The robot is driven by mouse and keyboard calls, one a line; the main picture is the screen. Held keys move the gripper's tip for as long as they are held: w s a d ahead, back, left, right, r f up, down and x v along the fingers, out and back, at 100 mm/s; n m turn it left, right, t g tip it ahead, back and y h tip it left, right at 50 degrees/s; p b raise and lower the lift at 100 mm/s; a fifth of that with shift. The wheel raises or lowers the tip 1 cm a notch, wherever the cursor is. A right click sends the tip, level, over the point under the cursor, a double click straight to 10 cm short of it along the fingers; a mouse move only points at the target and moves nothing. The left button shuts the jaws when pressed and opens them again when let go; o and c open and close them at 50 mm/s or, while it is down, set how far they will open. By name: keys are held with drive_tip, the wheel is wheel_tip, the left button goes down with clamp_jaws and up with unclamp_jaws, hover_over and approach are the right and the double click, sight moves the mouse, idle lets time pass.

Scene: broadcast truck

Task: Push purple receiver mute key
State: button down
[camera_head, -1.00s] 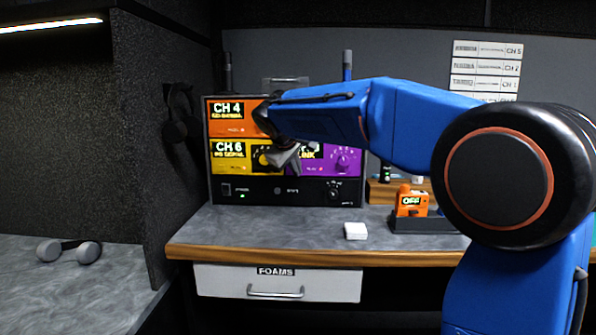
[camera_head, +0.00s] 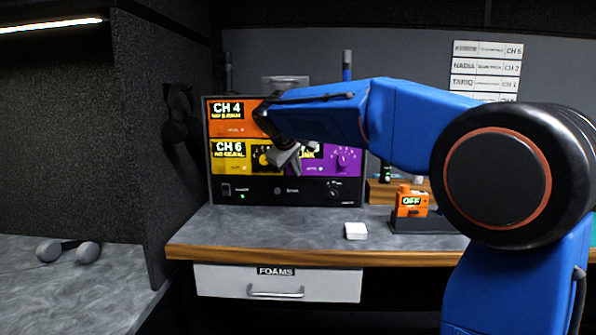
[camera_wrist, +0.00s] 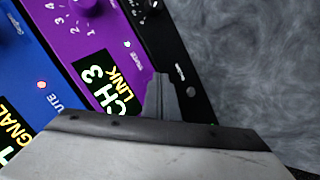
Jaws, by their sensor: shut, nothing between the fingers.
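The purple receiver (camera_head: 349,160) is the lower right panel of the rack in the head view, partly hidden by my arm. In the wrist view its purple face (camera_wrist: 92,45) shows at a slant, with CH 3 LINK lettering and a numbered knob. Its mute key (camera_wrist: 127,43) is a small round light-coloured button beside a small label. My gripper (camera_wrist: 160,80) is shut and empty, its tips over the lower edge of the purple panel, a little apart from the key in the picture. In the head view my gripper (camera_head: 294,165) is in front of the rack. Contact cannot be told.
An orange CH 4 panel (camera_head: 232,127) and a yellow CH 6 panel (camera_head: 230,165) sit to the left. A blue panel (camera_wrist: 40,60) adjoins the purple one. On the counter are a white block (camera_head: 355,231) and an orange OFF device (camera_head: 411,203).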

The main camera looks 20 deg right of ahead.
drive_tip(key=shift+s+a, duration=0.1)
drive_tip(key=shift+s, duration=0.25)
drive_tip(key=s+a, duration=0.2)
drive_tip(key=s, duration=0.3)
drive_tip(key=shift+s, duration=0.35)
drive_tip(key=shift+d, duration=0.1)
drive_tip(key=s+d+f+m+g+y, duration=0.1)
drive_tip(key=s+d+f+m, duration=0.1)
drive_tip(key=s+f, duration=0.6)
drive_tip(key=s+d+f+m+g+y, duration=0.1)
drive_tip(key=s+f, duration=0.7)
drive_tip(key=s, duration=1.1)
drive_tip(key=s+d+f+m+g+y, duration=0.1)
drive_tip(key=s+d+f+m+y, duration=0.1)
drive_tip(key=s+d+f, duration=0.3)
drive_tip(key=s+f+m, duration=0.1)
drive_tip(key=s+f, duration=0.3)
drive_tip(key=s, duration=0.4)
drive_tip(key=shift+s, duration=0.25)
drive_tip(key=shift+d, duration=0.1)
